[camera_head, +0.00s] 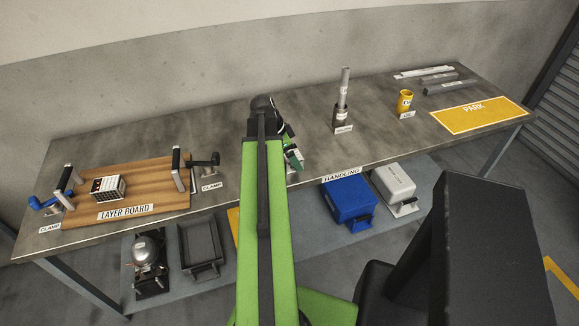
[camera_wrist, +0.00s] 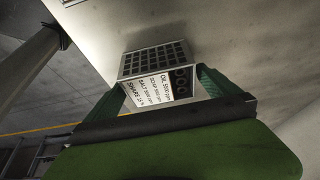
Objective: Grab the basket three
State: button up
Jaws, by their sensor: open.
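No basket marked three can be read in either view. The basket-like thing is an open dark grey tray (camera_head: 204,270) with a front handle, on the low shelf. A small box (camera_head: 107,188) with a dark grid top stands on the wooden layer board (camera_head: 160,199). My gripper (camera_head: 291,157) is over the bench middle, mostly hidden behind my green arm, far from the tray. In the wrist view my open gripper (camera_wrist: 165,92) has its green fingers on either side of a box (camera_wrist: 158,88) with a dark grid and a printed label. I cannot tell whether they touch it.
The bench (camera_head: 230,130) also carries clamps (camera_head: 204,162), a tall metal cylinder (camera_head: 342,98), a yellow cup (camera_head: 405,102), grey bars (camera_head: 438,78) and a yellow PARK mat (camera_head: 476,114). Below are a silver compressor (camera_head: 147,252), a blue bin (camera_head: 348,198) and a white bin (camera_head: 394,181).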

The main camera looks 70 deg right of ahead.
jog(key=shift+c, duration=0.4)
jog(key=c, duration=1.8)
jog(key=shift+r, duration=0.1)
